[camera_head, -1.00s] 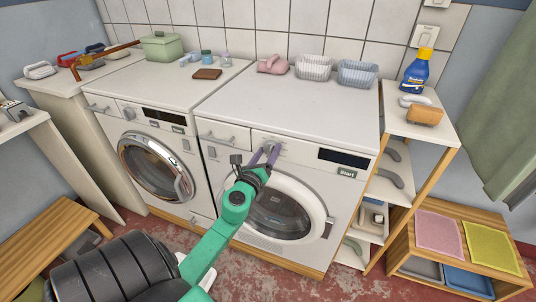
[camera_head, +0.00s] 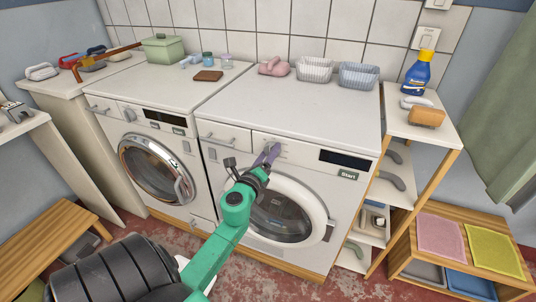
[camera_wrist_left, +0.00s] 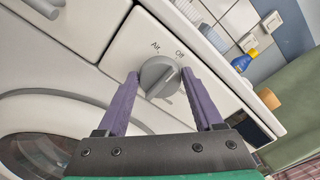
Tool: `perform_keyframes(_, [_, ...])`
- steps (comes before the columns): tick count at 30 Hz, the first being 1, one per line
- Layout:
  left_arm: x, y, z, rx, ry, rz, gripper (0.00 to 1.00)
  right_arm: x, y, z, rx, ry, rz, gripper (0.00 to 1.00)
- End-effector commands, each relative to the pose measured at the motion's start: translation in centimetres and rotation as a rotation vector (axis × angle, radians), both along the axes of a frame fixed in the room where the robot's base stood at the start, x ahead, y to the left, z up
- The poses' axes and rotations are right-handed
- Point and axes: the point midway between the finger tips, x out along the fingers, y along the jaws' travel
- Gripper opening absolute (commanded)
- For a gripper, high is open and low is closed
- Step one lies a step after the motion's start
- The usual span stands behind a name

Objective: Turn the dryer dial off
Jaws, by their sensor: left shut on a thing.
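The grey dryer dial (camera_wrist_left: 160,76) is on the white front panel of the right-hand machine, with "Off" and another label printed above it in the left wrist view. Its raised grip slants toward the upper right, near the "Off" side. I cannot tell whether it lines up exactly with that mark. My left gripper (camera_wrist_left: 160,74) has its purple fingers on both sides of the dial and is shut on it. In the head view, the left gripper (camera_head: 267,154) reaches the panel from below, and its fingers partly hide the dial. My right gripper is not in view.
The right-hand dryer (camera_head: 290,105) has a dark display, a "Start" button (camera_head: 348,175) and a round door below the dial. A second machine (camera_head: 155,155) stands to its left. Baskets (camera_head: 314,69) stand on the dryer top. A shelf (camera_head: 420,120) stands at the right.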

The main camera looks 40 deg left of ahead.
Motion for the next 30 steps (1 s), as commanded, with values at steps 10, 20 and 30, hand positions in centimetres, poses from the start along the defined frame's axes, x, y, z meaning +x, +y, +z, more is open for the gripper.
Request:
perform_keyframes(10, [0.0, 0.0, 0.0, 0.001, 0.000, 0.000, 0.98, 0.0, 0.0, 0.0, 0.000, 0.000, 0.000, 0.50])
perform_keyframes(20, [-3.7, -1.3, -0.5, 0.000, 0.004, 0.000, 0.98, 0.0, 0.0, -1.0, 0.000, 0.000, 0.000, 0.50])
perform_keyframes(30, [-12.4, -4.3, -0.9, -0.001, 0.003, 0.002, 0.98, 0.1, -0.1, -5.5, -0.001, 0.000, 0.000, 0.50])
